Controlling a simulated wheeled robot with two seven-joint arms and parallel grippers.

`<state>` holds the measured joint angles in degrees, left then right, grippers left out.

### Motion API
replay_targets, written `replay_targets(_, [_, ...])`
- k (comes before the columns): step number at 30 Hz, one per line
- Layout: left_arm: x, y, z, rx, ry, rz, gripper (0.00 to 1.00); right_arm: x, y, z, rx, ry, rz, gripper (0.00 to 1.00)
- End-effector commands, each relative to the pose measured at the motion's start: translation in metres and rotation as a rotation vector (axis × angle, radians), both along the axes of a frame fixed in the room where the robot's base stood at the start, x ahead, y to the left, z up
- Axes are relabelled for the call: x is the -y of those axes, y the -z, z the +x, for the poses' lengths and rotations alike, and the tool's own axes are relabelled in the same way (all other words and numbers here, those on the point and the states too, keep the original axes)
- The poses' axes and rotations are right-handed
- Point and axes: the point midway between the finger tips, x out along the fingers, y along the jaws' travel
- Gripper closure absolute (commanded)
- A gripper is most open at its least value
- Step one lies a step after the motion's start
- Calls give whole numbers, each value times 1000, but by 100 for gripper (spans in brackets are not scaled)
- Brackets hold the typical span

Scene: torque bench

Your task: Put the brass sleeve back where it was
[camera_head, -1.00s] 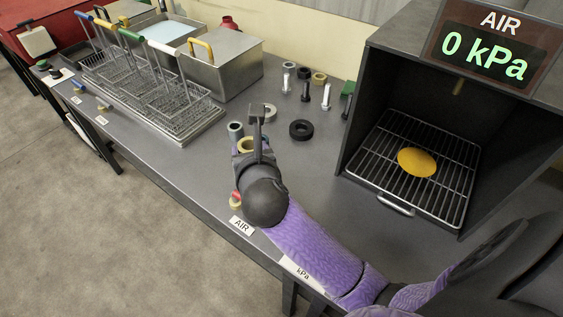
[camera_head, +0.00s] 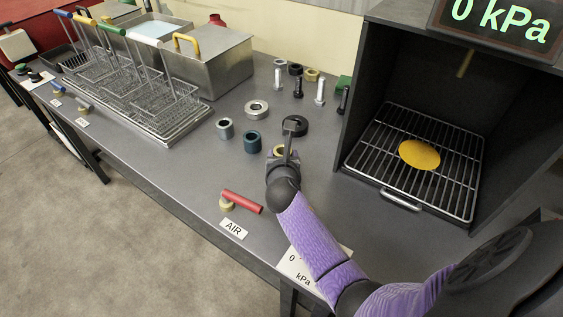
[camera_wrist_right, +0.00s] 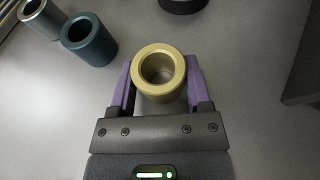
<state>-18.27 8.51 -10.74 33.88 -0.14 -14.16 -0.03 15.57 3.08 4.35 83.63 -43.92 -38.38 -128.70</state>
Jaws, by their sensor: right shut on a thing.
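The brass sleeve (camera_wrist_right: 160,96) is a short yellowish tube with an open bore, upright between the two purple-sided fingers of my right gripper (camera_wrist_right: 160,80) in the right wrist view. The fingers are shut on its sides. In the head view my right gripper (camera_head: 281,160) is over the middle of the bench, and a little of the sleeve (camera_head: 278,149) shows beyond it. I cannot tell how far the sleeve is above the bench top. A teal sleeve (camera_head: 252,145) and a steel sleeve (camera_head: 225,132) stand to the left. My left gripper is not in view.
A steel ring (camera_head: 257,109) and a black ring (camera_head: 295,125) lie beyond the gripper. Bolts (camera_head: 320,93) stand at the back. A red-handled valve (camera_head: 241,201) is at the front edge. The dark chamber (camera_head: 385,75) is right, wire baskets (camera_head: 130,85) left.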

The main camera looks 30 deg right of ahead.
Motion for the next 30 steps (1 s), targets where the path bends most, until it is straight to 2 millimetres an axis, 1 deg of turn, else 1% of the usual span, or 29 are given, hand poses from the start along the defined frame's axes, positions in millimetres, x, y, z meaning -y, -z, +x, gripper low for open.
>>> replay_targets(4, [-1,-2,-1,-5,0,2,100,0,-3,0,2,0,-1,100])
replay_targets(8, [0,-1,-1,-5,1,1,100,0,0,0,0,0,-1,100])
replay_targets(9, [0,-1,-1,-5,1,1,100,0,1,0,0,0,0,33])
replay_targets(11, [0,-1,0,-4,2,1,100,0,0,0,0,0,0,20])
replay_targets(12, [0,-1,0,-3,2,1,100,0,0,0,0,0,0,12])
replay_targets(13, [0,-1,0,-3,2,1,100,0,0,0,0,0,0,5])
replay_targets(14, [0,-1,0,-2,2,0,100,0,0,0,0,0,0,2])
replay_targets(21, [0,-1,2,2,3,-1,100,0,0,0,1,0,-1,2])
replay_targets(24, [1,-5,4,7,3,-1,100,-2,-6,-2,2,-1,1,2])
replay_targets(26, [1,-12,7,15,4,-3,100,-7,-12,-9,1,-2,0,2])
replay_targets(30, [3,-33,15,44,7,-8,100,-25,-29,-37,3,-1,1,2])
